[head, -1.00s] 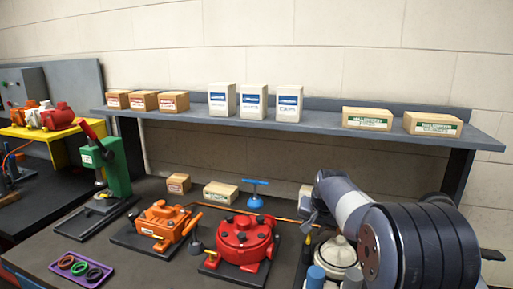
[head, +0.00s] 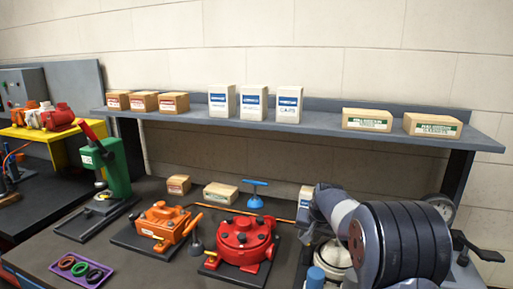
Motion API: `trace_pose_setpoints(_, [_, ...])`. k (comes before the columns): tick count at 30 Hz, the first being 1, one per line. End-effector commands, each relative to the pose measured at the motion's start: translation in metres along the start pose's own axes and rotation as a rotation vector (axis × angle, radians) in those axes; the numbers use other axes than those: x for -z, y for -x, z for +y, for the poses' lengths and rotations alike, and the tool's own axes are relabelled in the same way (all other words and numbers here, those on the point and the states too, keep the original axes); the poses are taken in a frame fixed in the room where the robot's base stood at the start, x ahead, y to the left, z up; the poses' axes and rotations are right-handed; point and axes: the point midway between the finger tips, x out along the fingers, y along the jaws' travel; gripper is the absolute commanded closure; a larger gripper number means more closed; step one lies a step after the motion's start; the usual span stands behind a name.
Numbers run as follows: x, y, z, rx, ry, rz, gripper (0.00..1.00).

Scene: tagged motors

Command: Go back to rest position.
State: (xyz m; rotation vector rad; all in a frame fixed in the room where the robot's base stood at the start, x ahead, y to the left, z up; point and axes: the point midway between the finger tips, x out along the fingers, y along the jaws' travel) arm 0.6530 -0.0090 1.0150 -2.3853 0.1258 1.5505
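My arm fills the lower right of the head view, with its dark ribbed joint nearest the camera. My gripper is not clearly visible; the arm hides that area. An orange motor (head: 159,225) sits on a dark base plate on the bench. A red motor (head: 243,240) sits to its right on another plate. A white motor (head: 331,257) stands further right, partly hidden behind my arm.
A shelf (head: 315,127) with several boxes runs above the bench. A green press (head: 114,165) stands at the left, with a purple tray (head: 82,272) of rings in front. A round gauge (head: 440,207) shows behind my arm. The bench front-centre is clear.

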Motion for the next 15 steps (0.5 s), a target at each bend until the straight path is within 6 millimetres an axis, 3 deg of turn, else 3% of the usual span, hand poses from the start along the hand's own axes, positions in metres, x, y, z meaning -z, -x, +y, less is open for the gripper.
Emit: trace_pose_setpoints(15, [-0.0012, -0.0010, -0.0052, 0.121, 0.291, -0.064, 0.67])
